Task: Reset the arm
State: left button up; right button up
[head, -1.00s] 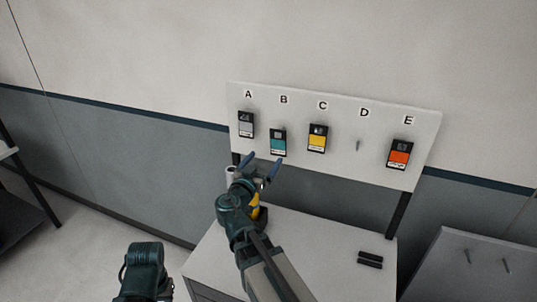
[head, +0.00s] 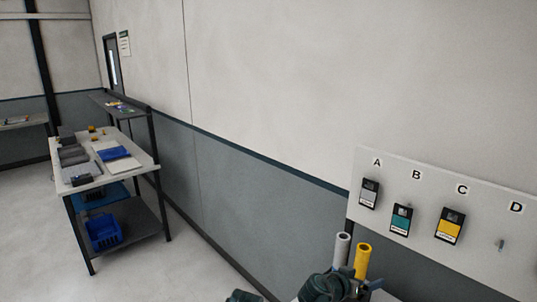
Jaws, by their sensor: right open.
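My right gripper (head: 350,275) is at the bottom edge of the head view, right of centre. It is dark teal, open, and only its top part shows. It overlaps the lower end of a grey roll (head: 341,248) and a yellow roll (head: 362,262) that stand behind it. I see nothing between its fingers, though the fingertips are hard to make out. A small dark teal part of my other arm (head: 243,296) shows at the bottom edge, and no left gripper jaws are visible.
A wall board (head: 400,248) at the right carries grey, teal and yellow sample cards under A, B and C; D has a bare peg. A workbench (head: 142,160) with trays and a blue bin (head: 103,229) stands at the left. The floor between is clear.

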jog(key=s+a+f+n+g+y+b, duration=0.2)
jog(key=s+a+f+n+g+y, duration=0.2)
jog(key=s+a+f, duration=0.3)
jog(key=s+a+f+n+g+y+b, duration=0.2)
jog(key=s+a+f+n+y, duration=0.3)
jog(key=a+f, duration=0.6)
jog(key=s+a+n+g, duration=0.1)
jog(key=s+a+n, duration=0.1)
jog(key=s+a, duration=0.1)
jog(key=shift+s+a+n+g+y, duration=0.2)
jog(key=shift+a+n+g+y, duration=0.15)
jog(key=shift+a, duration=0.4)
